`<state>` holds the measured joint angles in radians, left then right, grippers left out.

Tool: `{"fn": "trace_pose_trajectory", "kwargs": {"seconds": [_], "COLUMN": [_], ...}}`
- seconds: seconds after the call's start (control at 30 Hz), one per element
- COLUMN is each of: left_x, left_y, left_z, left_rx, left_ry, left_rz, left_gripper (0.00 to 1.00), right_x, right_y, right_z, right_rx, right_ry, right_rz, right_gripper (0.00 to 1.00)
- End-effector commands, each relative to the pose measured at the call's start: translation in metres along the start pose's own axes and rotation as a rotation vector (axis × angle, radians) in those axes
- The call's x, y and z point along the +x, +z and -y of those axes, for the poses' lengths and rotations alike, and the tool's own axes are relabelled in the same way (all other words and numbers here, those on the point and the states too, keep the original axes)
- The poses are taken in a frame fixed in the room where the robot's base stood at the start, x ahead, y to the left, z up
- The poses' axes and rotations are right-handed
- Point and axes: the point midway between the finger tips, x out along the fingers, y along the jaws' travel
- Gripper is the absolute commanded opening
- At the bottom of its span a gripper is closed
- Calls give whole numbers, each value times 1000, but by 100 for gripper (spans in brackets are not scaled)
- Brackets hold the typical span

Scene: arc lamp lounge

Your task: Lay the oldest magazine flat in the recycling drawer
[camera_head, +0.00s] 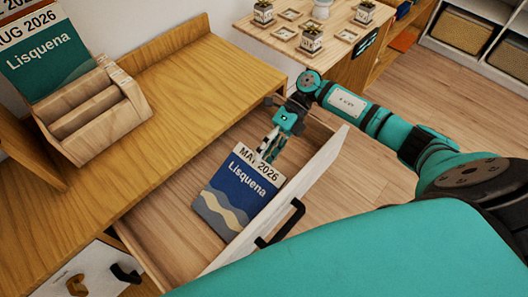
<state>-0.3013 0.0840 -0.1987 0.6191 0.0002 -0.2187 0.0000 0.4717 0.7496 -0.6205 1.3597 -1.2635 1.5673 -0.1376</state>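A blue magazine (238,197) marked MAY 2026 Lisquena is inside the pulled-out drawer (170,208), cover facing up toward me. I cannot tell whether it lies fully flat on the drawer floor. My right gripper (269,150) is at the magazine's top edge, its fingertips overlapping part of the date. Whether the fingers are closed on the edge or just apart from it is too small to tell. More magazines, the front one teal and marked AUG 2026 (45,58), stand in a wooden rack (97,117) on the cabinet top. My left gripper is not in view.
The drawer's white front with a black handle (281,224) faces right. The wooden cabinet top (178,88) is clear right of the rack. A side table (330,22) with small potted plants stands behind. Shelves with baskets (463,30) are at the back right.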

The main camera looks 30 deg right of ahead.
Motion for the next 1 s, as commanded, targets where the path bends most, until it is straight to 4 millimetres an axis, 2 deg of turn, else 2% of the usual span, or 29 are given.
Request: {"fn": "trace_pose_trajectory", "kwargs": {"seconds": [0.17,0.4,0.6,0.8,1.0], "left_x": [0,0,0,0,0], "left_y": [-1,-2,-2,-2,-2], "left_z": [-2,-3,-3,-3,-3], "left_rx": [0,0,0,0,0], "left_ry": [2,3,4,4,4], "left_rz": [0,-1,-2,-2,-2], "left_gripper": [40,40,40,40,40], "right_x": [-22,-74,-106,-119,-120], "right_y": [1,2,1,1,0], "right_z": [0,0,0,0,0], "right_rx": [0,1,0,-1,-1], "right_ry": [-2,-3,-1,0,1], "right_rz": [3,5,4,2,1], "right_gripper": [40,40,40,40,40]}}
